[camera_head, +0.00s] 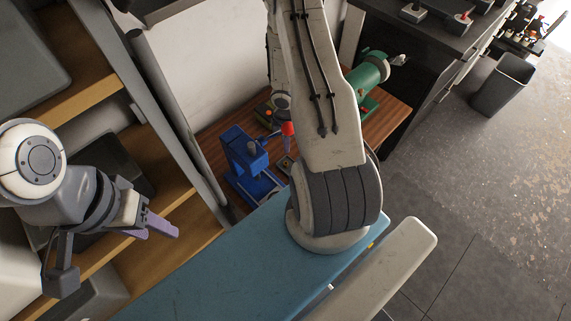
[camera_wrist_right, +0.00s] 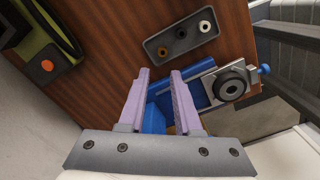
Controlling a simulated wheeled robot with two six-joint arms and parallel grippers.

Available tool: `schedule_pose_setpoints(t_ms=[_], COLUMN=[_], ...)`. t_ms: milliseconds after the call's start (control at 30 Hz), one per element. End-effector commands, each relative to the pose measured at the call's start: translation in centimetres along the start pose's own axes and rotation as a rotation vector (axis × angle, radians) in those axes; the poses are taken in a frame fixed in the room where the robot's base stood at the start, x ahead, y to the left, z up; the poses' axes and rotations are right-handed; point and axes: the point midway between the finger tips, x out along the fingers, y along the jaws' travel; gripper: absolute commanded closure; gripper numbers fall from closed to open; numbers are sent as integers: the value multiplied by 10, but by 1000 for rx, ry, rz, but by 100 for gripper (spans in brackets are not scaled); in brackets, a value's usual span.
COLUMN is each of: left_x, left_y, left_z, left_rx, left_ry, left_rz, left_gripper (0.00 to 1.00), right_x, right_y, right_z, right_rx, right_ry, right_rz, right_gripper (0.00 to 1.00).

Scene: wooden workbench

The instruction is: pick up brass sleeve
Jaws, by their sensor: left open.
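The brass sleeve (camera_wrist_right: 163,51) appears in the right wrist view as a small brown-gold ring in a dark grey tray (camera_wrist_right: 157,60), at the tray's left end. My right gripper (camera_wrist_right: 160,72) has two purple fingers spread apart with nothing held between them. Its tips point toward the tray, with the sleeve ahead of them and apart from them. In the head view my right arm hides that gripper, and I cannot make out the sleeve. My left gripper (camera_head: 160,227) is at the far left by the shelves, open and empty.
A black ring (camera_wrist_right: 181,34) and a white ring (camera_wrist_right: 205,27) share the tray. A blue press (camera_head: 246,165) stands on the wooden workbench (camera_head: 395,115), and blue parts show beneath my right fingers. A green machine (camera_head: 369,76) stands behind. A grey bin (camera_head: 503,85) stands on the floor.

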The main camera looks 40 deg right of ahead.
Motion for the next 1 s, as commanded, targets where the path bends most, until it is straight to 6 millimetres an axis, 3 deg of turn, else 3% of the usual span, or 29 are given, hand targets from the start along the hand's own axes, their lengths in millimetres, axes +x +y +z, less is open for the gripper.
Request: schedule_pose_setpoints(t_ms=[167,500,767,1000], left_x=[6,48,58,86], left_y=[0,-4,-4,-6], left_z=[0,2,3,4], left_rx=[0,2,2,3], left_ry=[0,0,0,0], left_rz=[0,0,0,0], left_gripper=[50,50,50,50], right_x=[20,62,72,104], right_y=[-5,-6,-6,-5], right_z=[3,2,2,-2], right_rx=[-37,-40,-41,-41], right_ry=[13,12,12,12], right_rz=[-16,-16,-16,-17], right_gripper=[68,68,68,68])
